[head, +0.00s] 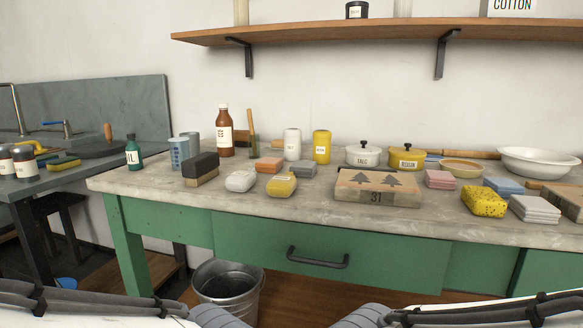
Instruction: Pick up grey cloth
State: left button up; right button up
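The grey cloth (303,169) appears as a small folded grey stack on the worktop, left of the middle of the head view. It lies behind the yellow labelled block (282,185) and right of a folded orange cloth (269,163). A white bottle (292,144) and a yellow bottle (322,147) stand behind it. Nothing covers it from this side. Only parts of my arms show along the bottom edge. Neither of my grippers is in view.
The grey worktop (316,209) sits on a green cabinet. Folded pink (440,179), blue and white cloths lie farther right. A metal bucket (228,284) stands below.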

aim_at(301, 169)
jog(key=u, duration=1.7)
jog(key=i, duration=1)
jog(key=z, duration=2.75)
